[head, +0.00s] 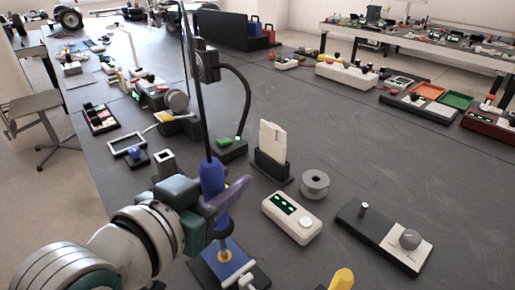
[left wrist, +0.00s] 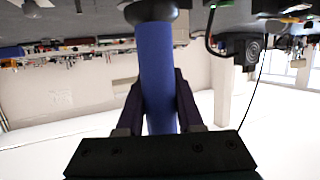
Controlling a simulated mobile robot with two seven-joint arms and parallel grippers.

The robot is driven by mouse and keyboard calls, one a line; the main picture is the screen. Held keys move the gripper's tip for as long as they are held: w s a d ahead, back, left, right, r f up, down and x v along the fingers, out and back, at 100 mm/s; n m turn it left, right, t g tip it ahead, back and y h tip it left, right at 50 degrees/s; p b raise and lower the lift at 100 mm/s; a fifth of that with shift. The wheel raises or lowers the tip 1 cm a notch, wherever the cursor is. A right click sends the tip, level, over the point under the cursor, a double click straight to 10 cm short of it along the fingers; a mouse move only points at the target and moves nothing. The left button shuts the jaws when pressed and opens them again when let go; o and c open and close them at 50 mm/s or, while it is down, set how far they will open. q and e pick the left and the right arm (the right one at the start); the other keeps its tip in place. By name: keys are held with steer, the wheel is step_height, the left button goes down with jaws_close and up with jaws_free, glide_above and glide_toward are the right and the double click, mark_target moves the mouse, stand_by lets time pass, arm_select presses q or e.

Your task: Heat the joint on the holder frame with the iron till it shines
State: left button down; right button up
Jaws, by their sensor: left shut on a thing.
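My left gripper (head: 215,192) is shut around the blue handle of the iron (head: 212,176), which stands roughly upright. The handle also shows between the fingers (left wrist: 158,100) in the left wrist view, with a dark collar at its end. A thin black line rises from the handle in the head view. The iron's tip cannot be made out. Below the gripper a blue board (head: 232,262) with an orange patch lies on a dark base, partly hidden by my gripper; it may be the holder frame. I cannot see its joint clearly. My right gripper is out of view.
Right of the gripper stand a white box with green displays (head: 293,217), a grey spool (head: 315,184), a dark holder with a pale card (head: 272,165) and a black panel with a knob (head: 385,240). A yellow piece (head: 342,279) shows at the bottom edge. A black arm (head: 206,65) rises behind.

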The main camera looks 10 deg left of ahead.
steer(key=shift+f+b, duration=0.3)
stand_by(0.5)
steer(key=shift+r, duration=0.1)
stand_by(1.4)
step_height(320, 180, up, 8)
steer(key=p, duration=0.8)
